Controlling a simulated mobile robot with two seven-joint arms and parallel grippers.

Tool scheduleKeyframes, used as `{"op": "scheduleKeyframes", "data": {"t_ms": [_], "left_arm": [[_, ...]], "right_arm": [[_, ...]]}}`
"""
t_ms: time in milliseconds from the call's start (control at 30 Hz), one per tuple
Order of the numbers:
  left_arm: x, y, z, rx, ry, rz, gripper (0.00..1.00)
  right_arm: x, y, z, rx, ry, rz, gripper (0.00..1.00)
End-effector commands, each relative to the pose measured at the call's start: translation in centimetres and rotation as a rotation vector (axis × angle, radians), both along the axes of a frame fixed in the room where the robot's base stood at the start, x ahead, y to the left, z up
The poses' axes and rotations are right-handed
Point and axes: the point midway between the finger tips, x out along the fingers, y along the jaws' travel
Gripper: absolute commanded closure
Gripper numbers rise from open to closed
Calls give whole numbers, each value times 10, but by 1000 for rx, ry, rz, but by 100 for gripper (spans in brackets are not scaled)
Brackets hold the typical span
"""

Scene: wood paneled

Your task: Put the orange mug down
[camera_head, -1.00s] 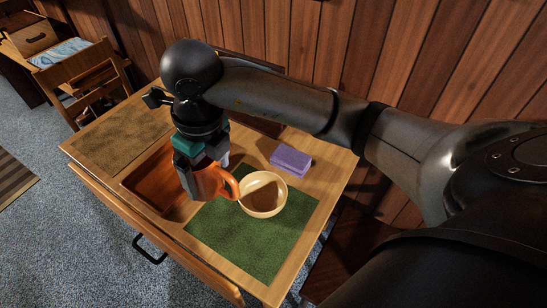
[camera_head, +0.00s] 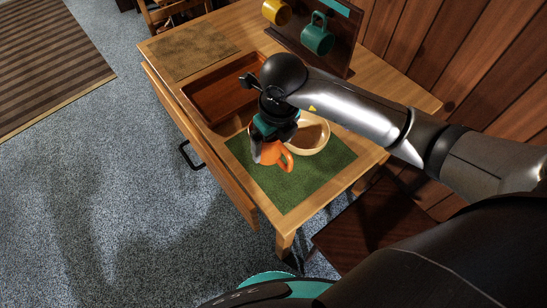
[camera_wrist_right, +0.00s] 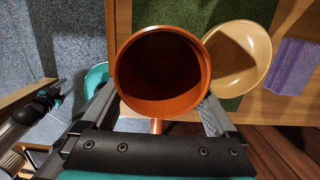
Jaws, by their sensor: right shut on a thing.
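The orange mug (camera_head: 268,154) is held by my right gripper (camera_head: 270,136), which comes down on it from above. In the right wrist view the mug (camera_wrist_right: 160,72) is upright between the two fingers, with its open mouth facing the camera. The mug is over the left part of the green mat (camera_head: 300,180), close beside the cream bowl (camera_head: 311,136). I cannot tell whether its base touches the mat. A dark arm end at the left of the right wrist view looks like my left gripper (camera_wrist_right: 42,98); its jaws are unclear.
A rack (camera_head: 335,55) with yellow (camera_head: 276,11) and teal (camera_head: 317,36) mugs stands behind. A purple block (camera_wrist_right: 293,66) lies beyond the bowl. The mat's front is clear.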

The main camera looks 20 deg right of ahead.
Motion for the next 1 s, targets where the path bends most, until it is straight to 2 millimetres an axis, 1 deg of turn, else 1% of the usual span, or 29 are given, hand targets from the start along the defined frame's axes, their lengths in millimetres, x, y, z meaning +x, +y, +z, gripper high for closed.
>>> {"op": "scheduleKeyframes", "data": {"t_ms": [33,67,267,500,567,767,900,933,967,1000], "left_arm": [[-2,0,-3,1,3,0,50],[-2,0,-3,1,4,0,50],[-6,0,-6,1,10,0,50],[-7,0,-14,1,12,-1,50],[-7,0,-14,0,12,-2,50],[-8,-1,-13,-1,13,-3,50],[-8,-2,-17,-2,13,-3,50],[-8,-2,-16,-2,13,-3,50],[-8,-2,-16,-2,13,-3,50],[-8,-2,-16,-3,13,-3,50]], "right_arm": [[0,0,-8,1,1,-1,84],[0,0,-11,1,0,-1,84],[0,0,-24,0,-1,0,84],[0,0,-59,2,1,-1,84],[0,1,-61,2,-2,0,84],[1,0,-60,1,-3,0,84],[1,0,-64,1,-3,0,84],[0,0,-64,0,0,0,4],[0,0,-64,0,0,0,1],[0,0,-63,0,0,0,0]]}}
